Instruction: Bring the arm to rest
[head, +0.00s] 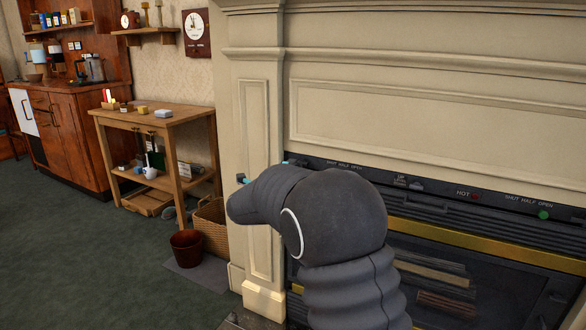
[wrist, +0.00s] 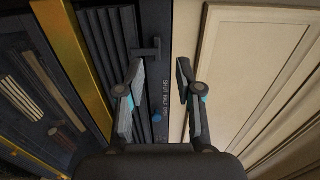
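My gripper (wrist: 160,72) is open in the wrist view, its two fingers apart with nothing between them. It is close to the dark control strip (wrist: 155,25) of the stove, next to the cream surround. A dark T-shaped lever (wrist: 148,50) shows beside the left finger; I cannot tell whether they touch. In the head view my bulky dark arm reaches up in front of the stove (head: 440,235) and bends left. It hides most of the gripper; only small teal bits show past it.
The cream mantel (head: 400,45) rises close behind the arm. The stove strip carries a green knob (head: 543,214) at the right. A wooden side table (head: 165,115), wicker basket (head: 212,225) and brown bin (head: 186,248) stand at left. The green carpet (head: 80,260) is clear at front left.

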